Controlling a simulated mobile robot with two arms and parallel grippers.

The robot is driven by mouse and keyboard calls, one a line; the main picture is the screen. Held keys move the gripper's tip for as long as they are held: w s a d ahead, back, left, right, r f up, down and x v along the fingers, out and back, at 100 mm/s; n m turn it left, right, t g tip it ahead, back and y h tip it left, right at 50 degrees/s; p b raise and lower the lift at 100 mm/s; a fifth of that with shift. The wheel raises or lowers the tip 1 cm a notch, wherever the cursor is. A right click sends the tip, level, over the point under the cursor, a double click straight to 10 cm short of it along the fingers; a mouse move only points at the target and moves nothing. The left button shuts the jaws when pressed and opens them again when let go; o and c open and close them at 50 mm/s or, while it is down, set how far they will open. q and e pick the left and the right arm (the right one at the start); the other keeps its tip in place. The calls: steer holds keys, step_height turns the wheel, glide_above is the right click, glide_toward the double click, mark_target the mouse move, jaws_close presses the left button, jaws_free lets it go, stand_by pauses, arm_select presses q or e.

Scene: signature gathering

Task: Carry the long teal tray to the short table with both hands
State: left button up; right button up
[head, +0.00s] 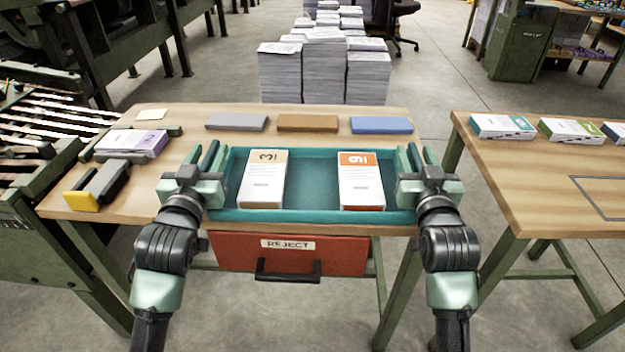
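The long teal tray (313,215) lies level at the front of the wooden table, its long side towards me. A white carton marked 3 (263,185) lies at its left and a white carton with an orange end (361,190) at its right; its middle is empty. My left gripper (208,157) is at the tray's left end, fingers pointing away from me and visibly apart. My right gripper (417,159) is at the right end in the same pose. Both look open; contact with the end walls is hard to see. Which table is the short one is unclear.
Grey (236,122), brown (308,123) and blue (381,125) blocks lie behind the tray. A red REJECT drawer (290,256) hangs below.

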arm_select(q)
steer(key=shift+w, duration=0.2)
arm_select(e)
steer(key=shift+w, duration=0.25)
arm_select(q)
jaws_close()
arm_select(e)
jaws_close()
stand_by(0.8)
